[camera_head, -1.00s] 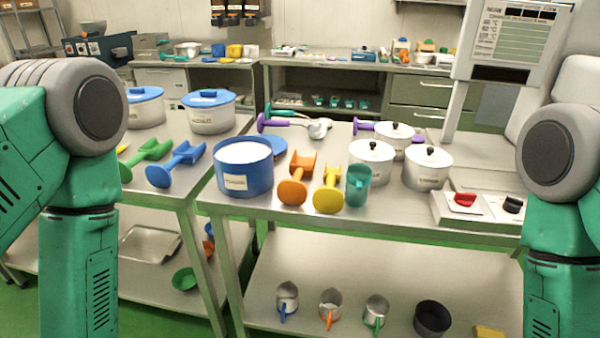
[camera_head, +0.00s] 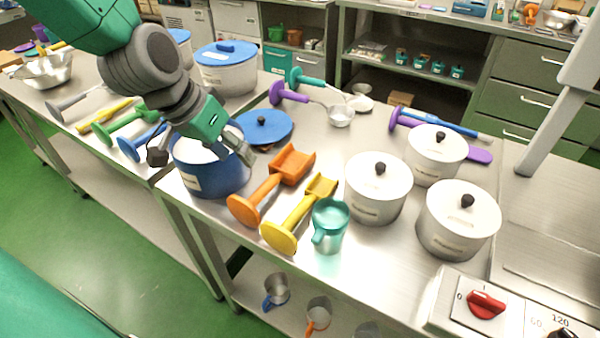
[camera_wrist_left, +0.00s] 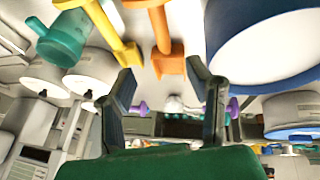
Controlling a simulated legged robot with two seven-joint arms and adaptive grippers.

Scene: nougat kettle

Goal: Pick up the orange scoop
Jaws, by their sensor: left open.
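The orange scoop (camera_head: 272,187) lies on the steel table, its broad end toward the back right and its round knob toward the front left. It also shows in the left wrist view (camera_wrist_left: 164,45), hanging from the top edge, just beyond the gap between my fingers. My left gripper (camera_head: 203,158) is open and empty, above the blue pot (camera_head: 212,177) and to the left of the scoop. In the left wrist view its two fingers (camera_wrist_left: 160,70) are spread apart. My right gripper is not in view.
A yellow scoop (camera_head: 298,216) lies close beside the orange one, with a teal jug (camera_head: 330,225) next to it. White lidded pots (camera_head: 378,190) stand to the right. A blue lid (camera_head: 264,127) lies behind the blue pot. Purple-handled ladles (camera_head: 340,117) lie farther back.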

